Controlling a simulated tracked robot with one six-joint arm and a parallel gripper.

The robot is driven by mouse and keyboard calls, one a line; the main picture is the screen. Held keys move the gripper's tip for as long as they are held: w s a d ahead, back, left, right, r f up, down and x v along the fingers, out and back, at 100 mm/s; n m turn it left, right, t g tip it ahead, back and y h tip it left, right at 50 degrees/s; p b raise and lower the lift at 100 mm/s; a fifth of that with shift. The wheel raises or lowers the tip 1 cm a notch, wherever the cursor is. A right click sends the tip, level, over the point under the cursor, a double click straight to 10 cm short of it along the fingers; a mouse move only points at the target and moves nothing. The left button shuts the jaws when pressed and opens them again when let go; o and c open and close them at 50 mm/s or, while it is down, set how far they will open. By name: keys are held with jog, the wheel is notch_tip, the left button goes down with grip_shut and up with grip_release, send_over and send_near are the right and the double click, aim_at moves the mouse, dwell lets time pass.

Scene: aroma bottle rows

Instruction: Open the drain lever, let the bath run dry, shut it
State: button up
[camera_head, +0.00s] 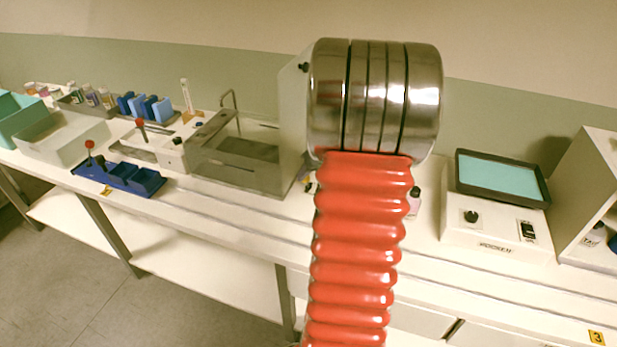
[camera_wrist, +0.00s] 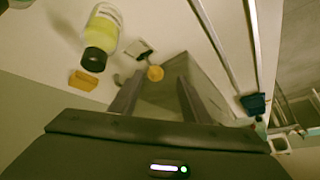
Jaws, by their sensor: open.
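A steel open-topped bath (camera_head: 262,178) stands on the bench left of my arm in the head view, with a bent pipe behind it. Whether it holds liquid is not clear. A lever with a red ball knob (camera_head: 140,122) rises by a pale basin to its left. A second red ball lever (camera_head: 89,145) stands by a blue tray. I cannot tell which is the drain lever.
A yellow bottle with a black cap (camera_wrist: 103,35), an orange block (camera_wrist: 83,80) and a yellow round piece (camera_wrist: 155,73) lie near my gripper. A white device with a teal-topped tray (camera_head: 500,178) stands right. A blue tray (camera_head: 120,180) sits at the bench's front left.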

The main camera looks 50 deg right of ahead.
jog(key=v, duration=0.7)
jog(key=shift+s+a+r, duration=0.1)
dwell(0.5)
jog(key=s+a+r+n, duration=0.2)
jog(key=a, duration=1.2)
jog(key=s+a+r+n+y, duration=0.1)
jog(key=s+a+r+n, duration=0.1)
jog(key=a, duration=1.3)
jog(key=s+a+r+n+g, duration=0.1)
jog(key=a+r, duration=0.3)
jog(key=a, duration=1)
jog(key=shift+s+a+r+n+y, duration=0.25)
jog(key=shift+s+a+n+y, duration=0.1)
jog(key=shift+s+n+y, duration=0.1)
